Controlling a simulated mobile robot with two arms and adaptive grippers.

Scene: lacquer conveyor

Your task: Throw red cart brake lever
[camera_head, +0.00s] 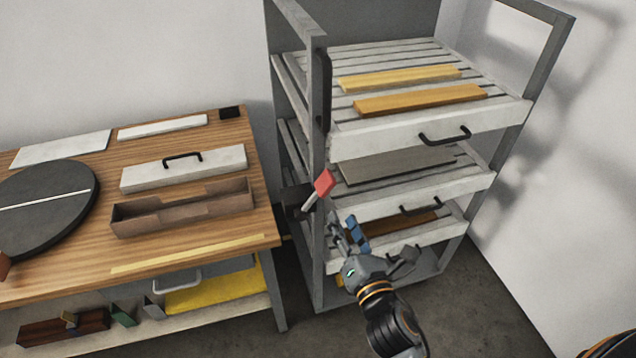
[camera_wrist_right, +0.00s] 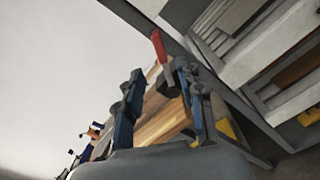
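The red brake lever (camera_head: 324,184) is on the left front post of the grey cart (camera_head: 318,240), with a pale shaft rising from a dark bracket (camera_head: 297,198) to a red grip tilted up to the right. My right gripper (camera_head: 346,228) is just below and right of the lever, apart from it. In the right wrist view the red grip (camera_wrist_right: 159,46) shows beyond the fingertips of my right gripper (camera_wrist_right: 157,82). Its blue-padded fingers are spread with nothing between them. My left gripper is not in view.
A wooden workbench (camera_head: 190,250) stands left of the cart, with a dark round disc (camera_head: 45,205), a handled white box lid (camera_head: 184,168) and a brown tray (camera_head: 182,208). The cart's slatted drawers carry boards (camera_head: 420,98). Floor is clear at right.

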